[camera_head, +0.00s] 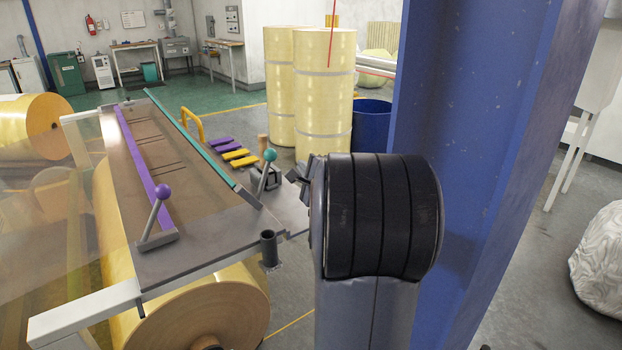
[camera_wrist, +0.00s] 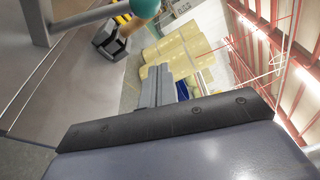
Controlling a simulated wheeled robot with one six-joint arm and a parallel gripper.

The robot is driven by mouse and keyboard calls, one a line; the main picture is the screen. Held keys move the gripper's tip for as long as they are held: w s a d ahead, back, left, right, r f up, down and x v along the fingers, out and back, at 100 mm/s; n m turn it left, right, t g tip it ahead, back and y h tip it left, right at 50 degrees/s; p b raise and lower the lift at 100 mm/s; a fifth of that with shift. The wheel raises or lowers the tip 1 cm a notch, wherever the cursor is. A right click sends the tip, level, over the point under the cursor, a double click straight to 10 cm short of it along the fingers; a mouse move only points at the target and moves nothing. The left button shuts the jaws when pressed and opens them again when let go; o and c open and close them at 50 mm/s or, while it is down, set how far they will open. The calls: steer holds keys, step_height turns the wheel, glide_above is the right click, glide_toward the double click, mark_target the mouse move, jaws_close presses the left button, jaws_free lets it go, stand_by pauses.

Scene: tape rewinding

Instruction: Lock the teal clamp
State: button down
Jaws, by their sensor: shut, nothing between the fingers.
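The teal clamp is a long thin teal bar (camera_head: 190,144) along the right edge of the brown table. Its lever has a teal ball knob (camera_head: 270,155) on a grey rod and stands nearly upright, leaning slightly right, at the near end of the bar. The teal knob (camera_wrist: 146,8) also shows at the top edge in the wrist view, with the grey rod beside it. My gripper (camera_head: 298,178) is just right of the lever in the head view, apart from it and partly hidden by my wrist. In the wrist view its fingers (camera_wrist: 156,88) are together and empty.
A purple clamp bar (camera_head: 145,160) lies along the table's left side, with a purple-knobbed lever (camera_head: 163,192) leaning right. Purple and yellow strips (camera_head: 235,154) and a wooden-handled tool (camera_head: 263,146) lie beyond the teal lever. A blue column (camera_head: 480,150) stands close on the right.

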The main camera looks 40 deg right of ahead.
steer(key=w+a, duration=0.1)
steer(key=w, duration=0.1)
steer(key=w+a+r+b, duration=0.1)
steer(key=w, duration=0.1)
steer(key=shift+a, duration=0.4)
steer(key=shift+a, duration=0.1)
steer(key=shift+a+r+n+b, duration=0.15)
steer(key=shift+a+n+b, duration=0.1)
steer(key=shift+n+b, duration=0.15)
